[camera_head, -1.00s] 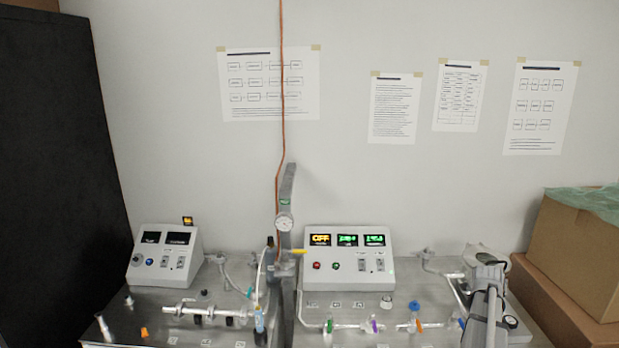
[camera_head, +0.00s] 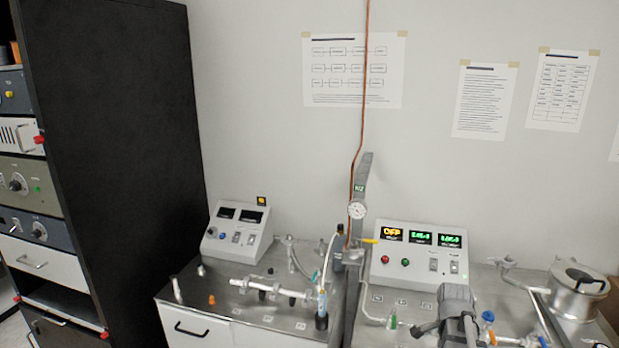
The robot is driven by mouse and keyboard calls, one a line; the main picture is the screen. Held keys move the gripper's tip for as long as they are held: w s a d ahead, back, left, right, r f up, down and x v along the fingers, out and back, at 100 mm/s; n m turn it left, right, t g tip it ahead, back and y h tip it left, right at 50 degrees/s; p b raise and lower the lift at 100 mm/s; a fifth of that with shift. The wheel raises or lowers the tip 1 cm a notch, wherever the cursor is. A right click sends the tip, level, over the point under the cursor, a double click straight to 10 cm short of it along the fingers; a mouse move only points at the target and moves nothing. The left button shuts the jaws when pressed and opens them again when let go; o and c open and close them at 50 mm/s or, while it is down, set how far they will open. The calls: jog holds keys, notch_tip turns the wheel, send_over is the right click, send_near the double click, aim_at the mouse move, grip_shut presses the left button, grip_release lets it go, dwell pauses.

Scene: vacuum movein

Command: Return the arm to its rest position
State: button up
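Part of my grey arm (camera_head: 458,312) rises from the bottom edge, right of centre, in front of the right bench. It looks folded, and its lower part runs out of the picture. I cannot make out my gripper or its fingers, so its opening and anything in it are hidden. The arm covers part of the glass tubing with the blue valve (camera_head: 488,317) and green valve (camera_head: 393,321) on the right bench.
A control box (camera_head: 415,255) with an OFF display stands behind the arm. A metal vessel (camera_head: 577,292) is at the right. A second box (camera_head: 237,230) and tubing stand on the left bench. A dark cabinet (camera_head: 120,150) with instruments is at far left. A gauge (camera_head: 357,210) is between the benches.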

jog(key=s+a+f+n+b, duration=0.2)
jog(key=a+n, duration=0.6)
jog(key=a, duration=0.3)
jog(key=s+a+f+n+y+b, duration=0.1)
jog(key=s+a+f+n, duration=0.1)
jog(key=a+n, duration=0.7)
jog(key=a, duration=0.3)
jog(key=shift+f+b, duration=0.15)
jog(key=shift+b, duration=0.25)
jog(key=shift+c, duration=0.2)
